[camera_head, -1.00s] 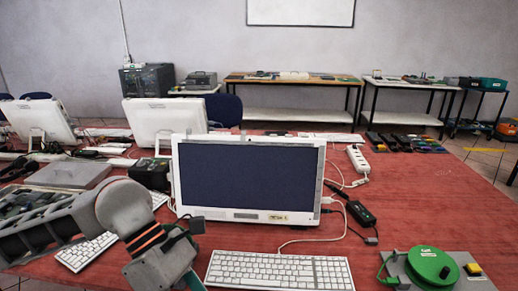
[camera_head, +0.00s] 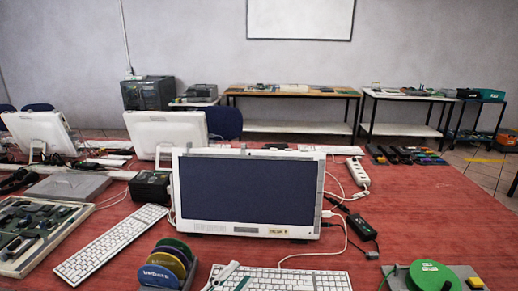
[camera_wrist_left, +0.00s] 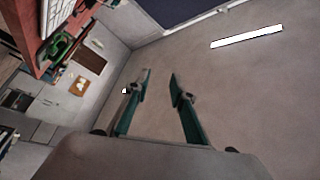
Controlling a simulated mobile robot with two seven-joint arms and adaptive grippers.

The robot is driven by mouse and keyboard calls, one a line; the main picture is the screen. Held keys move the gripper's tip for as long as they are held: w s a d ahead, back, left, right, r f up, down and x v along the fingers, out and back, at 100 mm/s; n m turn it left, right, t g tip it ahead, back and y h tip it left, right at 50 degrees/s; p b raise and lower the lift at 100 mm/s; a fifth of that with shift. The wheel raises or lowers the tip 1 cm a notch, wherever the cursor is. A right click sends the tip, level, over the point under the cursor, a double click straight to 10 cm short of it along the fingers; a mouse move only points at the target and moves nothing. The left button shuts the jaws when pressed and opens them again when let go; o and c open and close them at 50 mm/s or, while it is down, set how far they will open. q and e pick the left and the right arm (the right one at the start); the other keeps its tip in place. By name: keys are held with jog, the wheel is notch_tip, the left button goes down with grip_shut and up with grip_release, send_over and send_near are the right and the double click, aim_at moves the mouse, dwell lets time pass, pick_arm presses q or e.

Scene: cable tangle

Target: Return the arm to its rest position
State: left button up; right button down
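The tips of my left gripper (camera_head: 230,278) show at the bottom edge of the head view, just in front of the left end of the white keyboard (camera_head: 285,281). Most of the left arm is below the picture. In the left wrist view the two teal fingers of the left gripper (camera_wrist_left: 160,76) stand apart with nothing between them. That view is tilted and shows a plain grey surface behind the fingers. My right gripper is in neither view.
A white monitor (camera_head: 247,193) stands mid-table, with a rack of coloured discs (camera_head: 166,267) front left. Red tabletop (camera_head: 425,210) is clear at right.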

pick_arm(q)
jog(key=s+a+f+n+y, duration=0.1)
jog(key=a+f+n+y, duration=0.2)
jog(key=f, duration=0.3)
jog(key=s+a+f+n+g+y, duration=0.1)
jog(key=a+f+n+y, duration=0.15)
jog(key=f, duration=0.25)
jog(key=s+a+f+n+y, duration=0.1)
jog(key=a+f+n+y, duration=0.15)
jog(key=f, duration=0.35)
jog(key=s+a+f+n+g+y, duration=0.1)
jog(key=s+a+f+n+g, duration=0.1)
jog(key=s+f, duration=0.4)
jog(key=s+a+f+n+g+y, duration=0.2)
jog(key=s+a+f+n, duration=0.2)
jog(key=f, duration=0.4)
jog(key=shift+s+a+f+g, duration=0.4)
jog(key=shift+s+a, duration=0.05)
jog(key=shift+s, duration=0.65)
